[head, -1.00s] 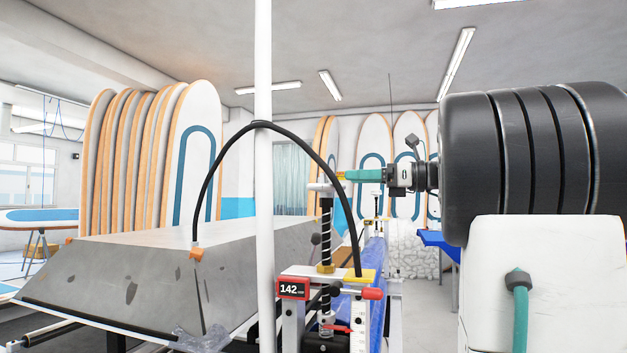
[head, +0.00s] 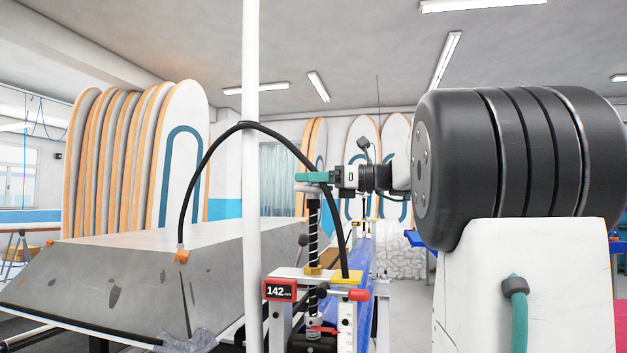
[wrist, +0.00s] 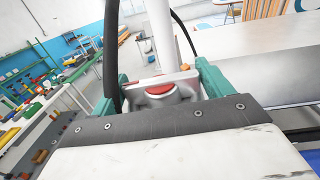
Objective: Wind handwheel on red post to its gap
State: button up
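The handwheel (head: 308,189) is a pale grey wheel on top of a black threaded screw (head: 313,232). The screw rises from a frame with a red display (head: 280,290) reading 142 mm. My gripper (head: 312,177) has teal fingers and is level with the handwheel, reaching over it from the right. In the wrist view the fingers (wrist: 163,82) stand apart on either side of the handwheel (wrist: 180,95), which has a red centre. Whether they press on it is not clear. The screw is hidden there.
A grey slanted block (head: 120,285) fills the left. A red-tipped lever (head: 355,294) sticks out on the frame. Boards (head: 180,150) stand behind.

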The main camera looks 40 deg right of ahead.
jog(key=c, duration=0.4)
jog(key=shift+m+t+h, duration=0.3)
jog(key=shift+m+h, duration=0.1)
jog(key=shift+h, duration=0.1)
jog(key=m+t+h, duration=0.1)
jog(key=m+h, duration=0.1)
jog(key=h, duration=0.2)
jog(key=m+t+h, duration=0.2)
jog(key=m+h, duration=0.1)
jog(key=h, duration=0.1)
jog(key=shift+a+r, duration=0.1)
jog(key=shift+a, duration=0.05)
jog(key=m+h, duration=0.2)
jog(key=h, duration=0.1)
jog(key=m+g+h, duration=0.1)
jog(key=m+h, duration=0.2)
jog(key=h, duration=0.1)
jog(key=shift+h, duration=0.3)
jog(key=shift+m+h, duration=0.3)
jog(key=shift+m, duration=0.1)
jog(key=shift+r, duration=0.1)
jog(key=o, duration=1)
jog(key=shift+d, duration=0.2)
jog(key=shift+c, duration=0.2)
